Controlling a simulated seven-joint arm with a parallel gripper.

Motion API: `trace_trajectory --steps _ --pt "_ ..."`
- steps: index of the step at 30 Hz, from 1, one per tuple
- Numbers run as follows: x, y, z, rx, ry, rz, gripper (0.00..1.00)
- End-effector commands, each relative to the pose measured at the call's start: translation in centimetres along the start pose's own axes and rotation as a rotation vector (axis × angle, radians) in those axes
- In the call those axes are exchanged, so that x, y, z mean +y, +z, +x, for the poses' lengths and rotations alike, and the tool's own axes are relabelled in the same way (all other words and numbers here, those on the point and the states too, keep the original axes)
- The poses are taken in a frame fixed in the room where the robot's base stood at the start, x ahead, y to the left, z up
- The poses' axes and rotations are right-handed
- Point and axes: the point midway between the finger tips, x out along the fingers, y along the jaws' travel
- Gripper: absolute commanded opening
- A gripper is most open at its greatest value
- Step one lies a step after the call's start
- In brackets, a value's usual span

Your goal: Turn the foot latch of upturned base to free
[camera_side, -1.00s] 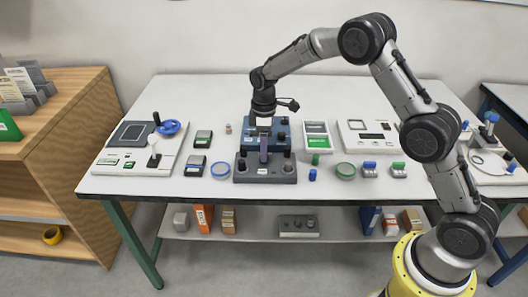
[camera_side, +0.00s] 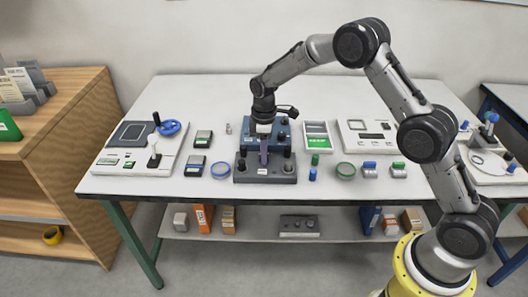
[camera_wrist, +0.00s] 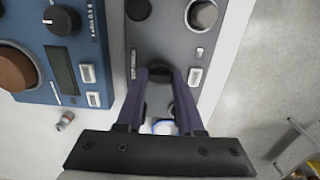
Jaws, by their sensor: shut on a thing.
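The upturned base (camera_side: 250,174) is a dark grey block with round feet on top, near the front edge of the table. It also shows in the wrist view (camera_wrist: 172,12), with a dark foot (camera_wrist: 137,9) and a lighter round one (camera_wrist: 203,14). My gripper (camera_side: 264,160) points down at the middle of the base. In the wrist view its purple fingers (camera_wrist: 160,76) are shut on a small dark part, seemingly the foot latch, mostly hidden between them. I cannot tell which way the latch is turned.
A blue instrument (camera_wrist: 62,35) with knobs and a display stands right behind the base. A blue ring (camera_side: 220,170) and small scales (camera_side: 195,166) lie to the left. A blue bottle (camera_side: 312,174) and a green ring (camera_side: 345,171) lie to the right.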

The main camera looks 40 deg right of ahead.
Motion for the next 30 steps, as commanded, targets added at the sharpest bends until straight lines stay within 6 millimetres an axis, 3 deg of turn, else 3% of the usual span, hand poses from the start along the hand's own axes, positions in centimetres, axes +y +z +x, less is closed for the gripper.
trace_trajectory --steps 14,30 --pt "0.00 -0.01 -0.11 0.000 0.001 0.112 0.00" --pt "0.02 -0.04 -0.13 0.001 0.001 0.593 0.00"
